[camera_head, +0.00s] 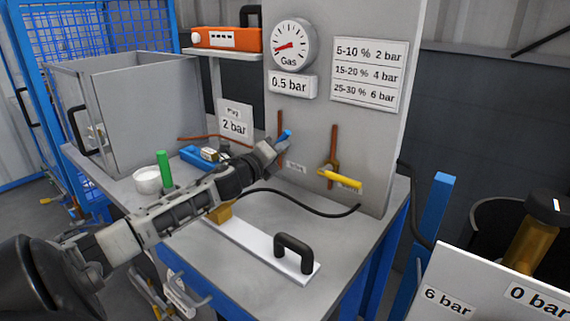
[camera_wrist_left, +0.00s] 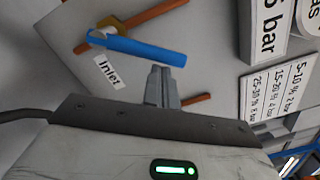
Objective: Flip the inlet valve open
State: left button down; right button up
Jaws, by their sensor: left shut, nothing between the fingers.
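The inlet valve's blue lever (camera_wrist_left: 140,47) lies at a slant to its copper pipe (camera_wrist_left: 152,13) in the left wrist view, just beside the "Inlet" label (camera_wrist_left: 107,71). Its pivot is at the left end. In the head view only a short blue end of the lever (camera_head: 286,134) shows past my gripper. My left gripper (camera_head: 277,146) is at the grey panel, with its shut, empty fingers (camera_wrist_left: 161,82) close below the lever's free end. I cannot tell whether they touch it. My right gripper is not in view.
A second valve with a yellow lever (camera_head: 340,180) sits to the right on the panel (camera_head: 380,130). A gas gauge (camera_head: 292,46) is above. A green cylinder (camera_head: 164,169), a white cup (camera_head: 147,180) and a black-handled white plate (camera_head: 258,247) are on the bench.

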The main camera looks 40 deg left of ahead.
pick_arm(q)
jog(key=r+n+p, duration=0.1)
jog(key=a+n+p, duration=0.1)
jog(key=n, duration=0.1)
jog(key=shift+a+r, duration=0.2)
jog(key=shift+r, duration=0.2)
jog(key=a, duration=0.1)
jog(key=a+r+p, duration=0.1)
jog(key=shift+s+a, duration=0.15)
jog(key=shift+a, duration=0.15)
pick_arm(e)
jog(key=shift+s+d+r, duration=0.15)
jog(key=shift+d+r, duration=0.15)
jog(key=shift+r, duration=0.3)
pick_arm(q)
jog(key=shift+a+r, duration=0.1)
jog(key=shift+a, duration=0.05)
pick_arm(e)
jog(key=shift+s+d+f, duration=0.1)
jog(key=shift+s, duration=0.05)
